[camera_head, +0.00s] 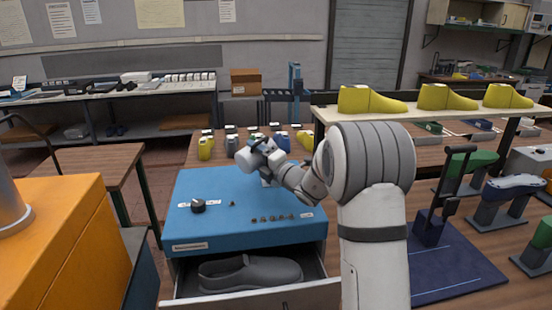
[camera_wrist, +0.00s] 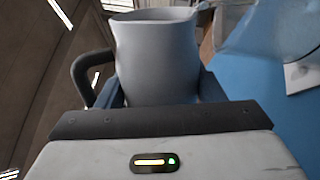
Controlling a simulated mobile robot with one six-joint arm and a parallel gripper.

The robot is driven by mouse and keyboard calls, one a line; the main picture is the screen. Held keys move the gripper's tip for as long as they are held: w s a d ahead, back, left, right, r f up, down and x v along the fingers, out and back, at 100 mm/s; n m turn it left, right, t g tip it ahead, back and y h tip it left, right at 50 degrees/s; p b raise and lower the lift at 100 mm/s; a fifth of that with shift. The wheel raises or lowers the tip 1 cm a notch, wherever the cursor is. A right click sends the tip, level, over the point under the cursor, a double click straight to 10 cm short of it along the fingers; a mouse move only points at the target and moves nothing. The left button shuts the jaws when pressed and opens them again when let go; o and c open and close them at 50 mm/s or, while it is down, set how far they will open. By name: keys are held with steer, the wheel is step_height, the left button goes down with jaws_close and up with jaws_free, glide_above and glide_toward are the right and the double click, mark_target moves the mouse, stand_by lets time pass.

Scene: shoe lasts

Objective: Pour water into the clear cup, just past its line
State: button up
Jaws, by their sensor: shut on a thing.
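A grey jug (camera_wrist: 155,60) with a dark handle (camera_wrist: 88,75) is held between my gripper's fingers (camera_wrist: 158,92) in the wrist view. Its spout points to the upper right. The room behind it looks slanted, so the jug seems tilted. I cannot see any water in it. A clear, see-through cup (camera_wrist: 275,28) shows beside the spout at the upper right, cut off by the frame; its line cannot be made out. In the head view my gripper (camera_head: 262,156) is above the blue cabinet top; the cup cannot be made out clearly there.
The blue top (camera_head: 205,230) bears a black knob (camera_head: 198,205) and a row of small pieces. Below it an open drawer (camera_head: 250,298) holds a grey shoe (camera_head: 250,273). Several small coloured lasts stand behind. A shelf with yellow lasts (camera_head: 365,100) is at the right.

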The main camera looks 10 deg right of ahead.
steer(key=shift+w+d+r+m+p, duration=0.2)
steer(key=shift+r+m+p, duration=0.15)
steer(key=shift+p, duration=0.2)
stand_by(0.4)
steer(key=shift+f, duration=0.15)
steer(key=f+n+b, duration=0.1)
steer(key=b, duration=0.1)
steer(key=s+a+f+n+b, duration=0.1)
steer(key=b, duration=0.1)
steer(key=shift+f+b, duration=0.15)
steer(key=shift+b, duration=0.25)
steer(key=shift+a+r+n+y+b, duration=0.1)
steer(key=shift+r+n+y+b, duration=0.1)
steer(key=shift+r+n, duration=0.3)
steer(key=shift+r+n+y+b, duration=0.1)
steer(key=shift+r+n+b, duration=0.1)
steer(key=shift+n, duration=0.45)
steer(key=shift+r+n, duration=0.35)
steer(key=shift+n, duration=0.05)
steer(key=shift+w+n+g+b, duration=0.1)
steer(key=shift+n+g+b, duration=0.25)
steer(key=shift+n, duration=0.25)
steer(key=shift+r, duration=0.2)
steer(key=shift+n, duration=0.4)
